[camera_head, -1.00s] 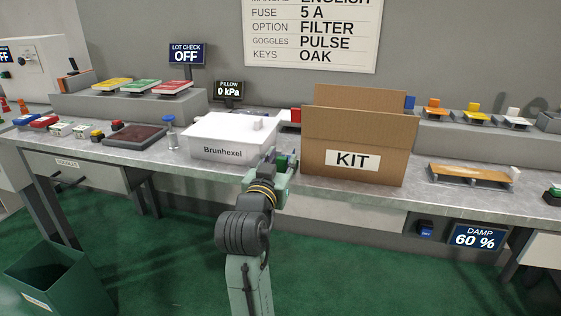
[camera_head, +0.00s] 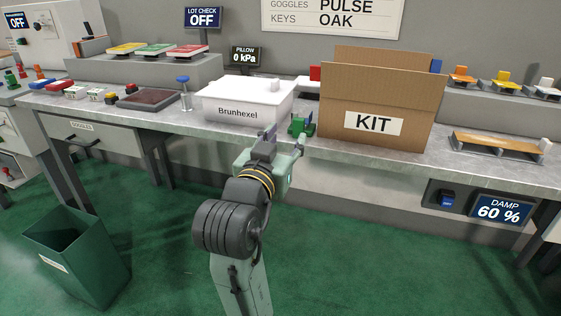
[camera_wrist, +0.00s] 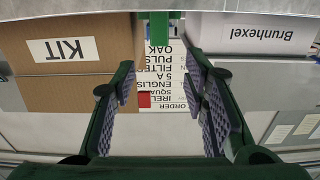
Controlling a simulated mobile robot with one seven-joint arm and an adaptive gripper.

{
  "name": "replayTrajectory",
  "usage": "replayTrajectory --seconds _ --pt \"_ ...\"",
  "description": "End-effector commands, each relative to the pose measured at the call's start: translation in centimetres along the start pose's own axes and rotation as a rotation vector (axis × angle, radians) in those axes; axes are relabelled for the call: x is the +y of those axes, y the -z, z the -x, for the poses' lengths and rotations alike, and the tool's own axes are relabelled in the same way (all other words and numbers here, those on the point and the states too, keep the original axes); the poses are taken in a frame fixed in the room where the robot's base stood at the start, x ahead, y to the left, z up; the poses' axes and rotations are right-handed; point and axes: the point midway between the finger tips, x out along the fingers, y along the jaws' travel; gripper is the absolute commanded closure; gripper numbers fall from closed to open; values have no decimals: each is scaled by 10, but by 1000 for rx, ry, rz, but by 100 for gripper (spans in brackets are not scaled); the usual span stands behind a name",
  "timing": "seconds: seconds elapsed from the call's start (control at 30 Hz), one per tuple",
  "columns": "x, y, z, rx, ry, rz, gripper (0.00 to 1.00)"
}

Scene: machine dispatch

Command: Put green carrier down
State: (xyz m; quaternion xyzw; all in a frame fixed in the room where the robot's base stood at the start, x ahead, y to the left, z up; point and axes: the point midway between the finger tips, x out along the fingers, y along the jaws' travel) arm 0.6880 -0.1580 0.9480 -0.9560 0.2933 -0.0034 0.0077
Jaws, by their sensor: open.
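The green carrier (camera_head: 301,125) stands on the grey worktop, in the gap between the white bin marked Brunhexel and the KIT box. It also shows as a green block (camera_wrist: 158,25) at the top of the upside-down wrist view. My gripper (camera_head: 267,142) is in front of the worktop's edge, just left of and nearer than the carrier, apart from it. In the wrist view my gripper's jaws (camera_wrist: 160,72) are spread with nothing between them.
The white bin (camera_head: 238,112) is left of the carrier and the open cardboard KIT box (camera_head: 375,125) is close on its right. A wooden-topped piece (camera_head: 492,146) lies farther right. A green waste bin (camera_head: 80,258) stands on the floor at left.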

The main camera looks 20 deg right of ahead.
Motion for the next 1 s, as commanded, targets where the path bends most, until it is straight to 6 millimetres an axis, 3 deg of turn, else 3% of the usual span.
replayTrajectory --seconds 0.03,0.6,1.0 --pt "0 -7 1 6 -1 -2 59" --pt "0 -3 24 3 -1 -2 59" --pt "1 1 28 -1 1 -2 59"
